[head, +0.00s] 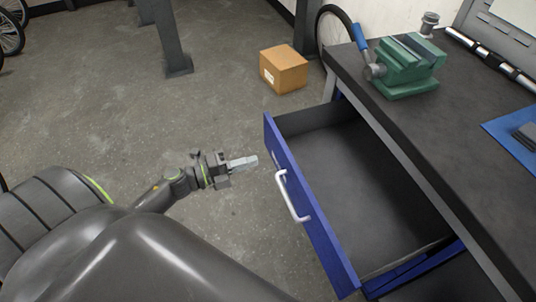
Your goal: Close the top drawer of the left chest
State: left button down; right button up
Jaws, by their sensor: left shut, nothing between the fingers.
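A top drawer with a blue front (305,208) is pulled well out from under the workbench. Its grey inside is empty where I can see it. A white bar handle (291,196) is fixed to the front. My left gripper (250,161) is shut and empty. In the picture it is just left of the drawer front, near the far end of the handle, with a gap between. Most of the chest body is hidden under the bench top; a blue part (412,270) shows below the drawer. My right gripper is not in view.
The dark workbench top (440,125) overhangs the drawer and carries a green vise (405,65) and a blue mat (515,135). A cardboard box (284,69) sits on the floor beyond the drawer. Grey posts stand at the back. The floor left of the drawer is clear.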

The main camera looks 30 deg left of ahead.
aim_at(278, 153)
pick_arm(q)
jog(key=x, duration=0.5)
jog(key=shift+w+d+p, duration=0.1)
jog(key=shift+w+p, duration=0.05)
jog(key=shift+p, duration=0.15)
jog(key=shift+w+d, duration=0.15)
jog(key=shift+w, duration=0.05)
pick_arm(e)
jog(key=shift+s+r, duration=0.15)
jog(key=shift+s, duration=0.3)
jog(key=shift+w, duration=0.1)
